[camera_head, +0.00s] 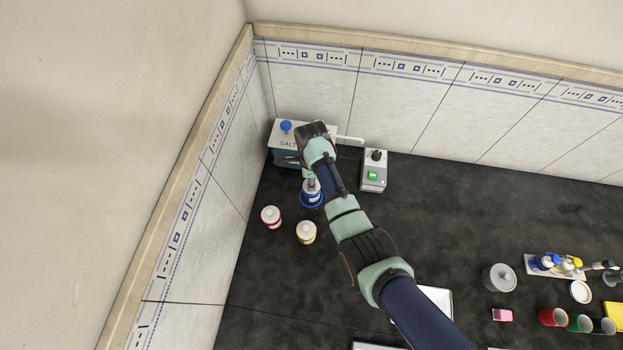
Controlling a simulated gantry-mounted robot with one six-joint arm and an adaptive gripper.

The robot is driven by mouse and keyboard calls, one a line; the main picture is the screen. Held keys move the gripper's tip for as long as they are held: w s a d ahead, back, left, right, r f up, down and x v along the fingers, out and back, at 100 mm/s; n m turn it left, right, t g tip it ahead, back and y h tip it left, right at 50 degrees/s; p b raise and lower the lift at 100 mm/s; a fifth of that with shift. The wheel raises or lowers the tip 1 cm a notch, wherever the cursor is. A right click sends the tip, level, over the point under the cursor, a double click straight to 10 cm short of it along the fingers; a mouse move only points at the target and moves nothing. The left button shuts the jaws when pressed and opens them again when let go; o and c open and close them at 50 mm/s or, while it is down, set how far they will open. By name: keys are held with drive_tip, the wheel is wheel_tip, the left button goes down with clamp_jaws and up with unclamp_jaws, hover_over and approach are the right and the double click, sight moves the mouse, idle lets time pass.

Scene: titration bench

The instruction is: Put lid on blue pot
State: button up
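The blue pot (311,202) stands at the back left of the dark bench, with a blue ring showing around its base. My gripper (309,176) is pointed down just above and behind the blue pot. My wrist and arm hide much of the fingers, so I cannot tell whether they hold something or touch the pot. A small round blue piece (286,126) sits on top of the box marked "SALT" (282,157). I cannot tell whether it is a lid or a knob. No separate lid for the blue pot is clear in view.
A red-ringed pot (270,217) and a yellow-ringed pot (306,232) stand in front of the blue pot. A grey device (373,172) with a green button is to its right. A grey round container (499,278) and coloured cups (552,317) are far right. The middle back bench is clear.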

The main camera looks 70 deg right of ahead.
drive_tip(key=shift+c, duration=0.3)
clamp_jaws()
drive_tip(key=shift+a+r+p, duration=0.15)
drive_tip(key=shift+p, duration=0.5)
idle(0.3)
drive_tip(key=o, duration=1.3)
unclamp_jaws()
drive_tip(key=shift+c, duration=0.2)
